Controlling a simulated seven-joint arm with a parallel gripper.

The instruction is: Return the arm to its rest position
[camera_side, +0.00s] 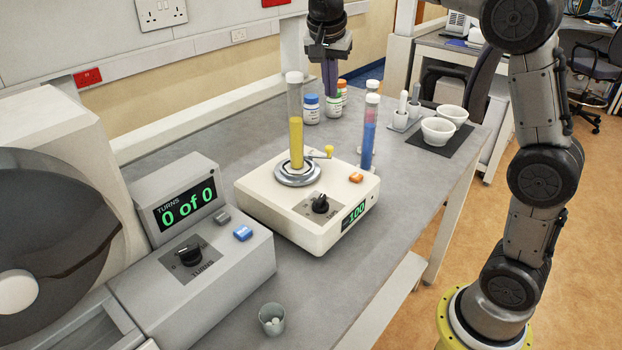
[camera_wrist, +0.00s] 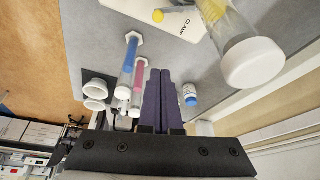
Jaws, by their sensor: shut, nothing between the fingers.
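My gripper (camera_side: 331,92) points down above the back of the bench in the side view, with its dark purple fingers together and empty. In the wrist view the fingers (camera_wrist: 160,72) also lie side by side with nothing between them. A tall clear cylinder of yellow contents (camera_side: 296,140) with a white cap stands upright on the cream machine (camera_side: 262,213), just in front of my gripper.
Capped tubes with blue and pink contents (camera_side: 369,132) stand behind the machine. A blue-lidded bottle (camera_side: 311,110) is near the gripper. White bowls (camera_side: 437,131) sit on a dark mat at right. A grey drum machine (camera_side: 190,258) and small cup (camera_side: 271,319) are at front left.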

